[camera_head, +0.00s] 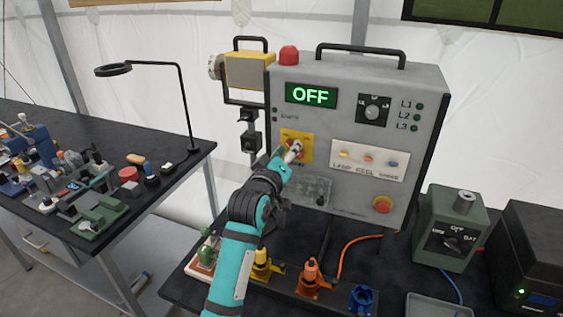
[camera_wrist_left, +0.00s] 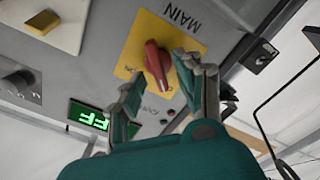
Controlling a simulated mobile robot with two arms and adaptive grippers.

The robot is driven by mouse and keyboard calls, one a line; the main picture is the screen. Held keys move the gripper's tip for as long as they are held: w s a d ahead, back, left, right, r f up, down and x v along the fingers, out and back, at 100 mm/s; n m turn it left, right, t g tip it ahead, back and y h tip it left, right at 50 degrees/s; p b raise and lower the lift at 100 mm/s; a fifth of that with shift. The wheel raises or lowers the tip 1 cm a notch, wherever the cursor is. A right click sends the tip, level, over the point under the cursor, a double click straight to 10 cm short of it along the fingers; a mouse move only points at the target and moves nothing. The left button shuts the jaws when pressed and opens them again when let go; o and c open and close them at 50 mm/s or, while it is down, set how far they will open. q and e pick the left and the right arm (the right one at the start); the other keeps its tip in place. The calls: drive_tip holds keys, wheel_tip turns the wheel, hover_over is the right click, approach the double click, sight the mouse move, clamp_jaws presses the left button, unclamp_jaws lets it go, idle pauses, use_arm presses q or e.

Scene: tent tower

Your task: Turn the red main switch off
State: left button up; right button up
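The red main switch (camera_wrist_left: 157,66) is a knob on a yellow plate marked MAIN (camera_wrist_left: 184,38), on the front of a grey control box (camera_head: 345,80). In the head view the knob is mostly hidden by my gripper; the yellow plate (camera_head: 288,136) shows around it. The box's display (camera_head: 311,95) reads OFF in green. My left gripper (camera_head: 289,155) is at the switch. In the left wrist view its two fingers (camera_wrist_left: 155,78) are apart, with the knob between or just beyond the tips; I cannot tell whether they touch it. My right gripper is not in view.
The box also carries a black dial (camera_head: 373,109), a row of coloured switches (camera_head: 368,159) and a red stop button (camera_head: 382,205). A green box (camera_head: 450,228) stands at right. Small coloured valves (camera_head: 310,278) stand below. A cluttered bench (camera_head: 125,195) is at left.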

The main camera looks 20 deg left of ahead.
use_arm(q)
drive_tip(key=s, duration=1.1)
drive_tip(key=shift+a, duration=0.25)
drive_tip(key=shift+s, duration=0.1)
